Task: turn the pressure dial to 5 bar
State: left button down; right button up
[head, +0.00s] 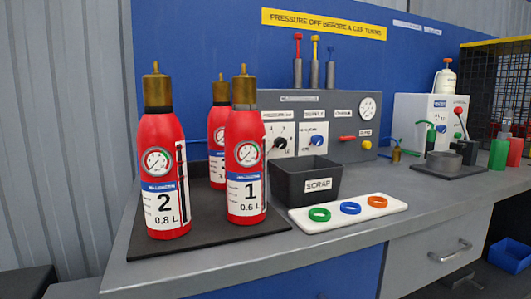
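The pressure dial (280,143) is a black knob on a white plate at the left of the grey control panel (348,103). Extinguisher 1 (245,185) stands in front of the plate's left part and hides some of it. The scale marks and the knob's pointing direction are too small to read. A blue knob (317,141) sits on the plate to its right. A round white gauge (369,107) is at the panel's upper right; I cannot read its needle. Neither gripper is in view.
Extinguisher 2 (163,180) and a third extinguisher (216,142) stand on a dark mat (232,232). A scrap bin (310,186) stands before the panel. A white tray (372,215) holds three coloured rings. The bench front at right is clear.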

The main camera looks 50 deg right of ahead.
aim_at(280, 143)
jog(key=z, duration=1.8)
